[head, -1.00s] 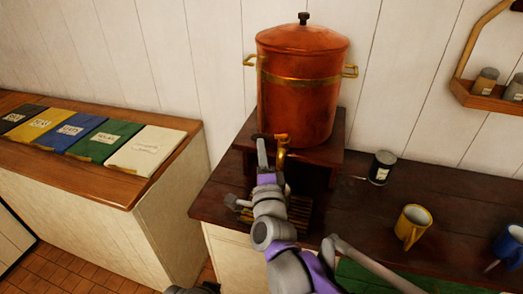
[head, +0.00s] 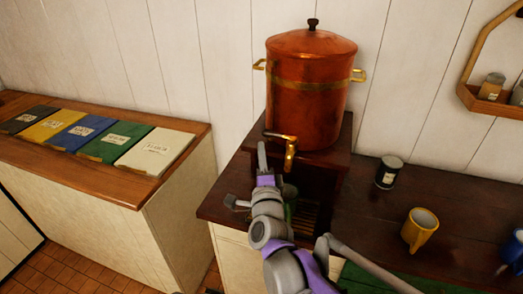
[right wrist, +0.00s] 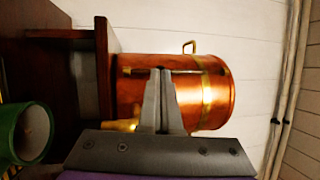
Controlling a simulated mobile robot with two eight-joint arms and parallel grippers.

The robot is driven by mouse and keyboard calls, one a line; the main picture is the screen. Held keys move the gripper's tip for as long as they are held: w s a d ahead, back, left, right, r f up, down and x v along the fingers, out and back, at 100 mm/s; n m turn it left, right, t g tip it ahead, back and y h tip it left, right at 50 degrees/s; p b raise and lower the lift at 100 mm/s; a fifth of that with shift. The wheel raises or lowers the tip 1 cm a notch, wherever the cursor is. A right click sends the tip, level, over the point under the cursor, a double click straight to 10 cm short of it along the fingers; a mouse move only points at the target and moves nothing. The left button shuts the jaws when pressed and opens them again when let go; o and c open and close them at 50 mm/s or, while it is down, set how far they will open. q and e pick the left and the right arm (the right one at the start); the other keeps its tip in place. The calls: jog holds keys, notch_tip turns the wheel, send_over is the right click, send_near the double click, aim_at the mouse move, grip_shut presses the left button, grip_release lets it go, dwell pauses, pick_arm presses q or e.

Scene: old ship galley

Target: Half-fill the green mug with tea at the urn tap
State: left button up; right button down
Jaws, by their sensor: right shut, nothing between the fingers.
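The copper urn (head: 308,95) stands on a dark wooden stand, with its brass tap (head: 290,155) at the front. My right gripper (head: 262,146) is shut and empty, upright just left of the tap spout; I cannot tell whether it touches the tap handle (head: 279,135). In the right wrist view the shut fingers (right wrist: 163,75) stand in front of the urn (right wrist: 205,95), seen sideways. My left gripper is not in view.
A slatted grate (head: 305,218) lies below the tap. A side counter (head: 150,185) holds several labelled colored items.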

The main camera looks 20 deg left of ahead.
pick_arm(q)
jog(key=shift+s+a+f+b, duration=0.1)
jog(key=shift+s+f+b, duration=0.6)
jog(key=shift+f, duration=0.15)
pick_arm(e)
jog(key=s+f, duration=0.2)
jog(key=s, duration=0.9)
jog(key=shift+a, duration=0.2)
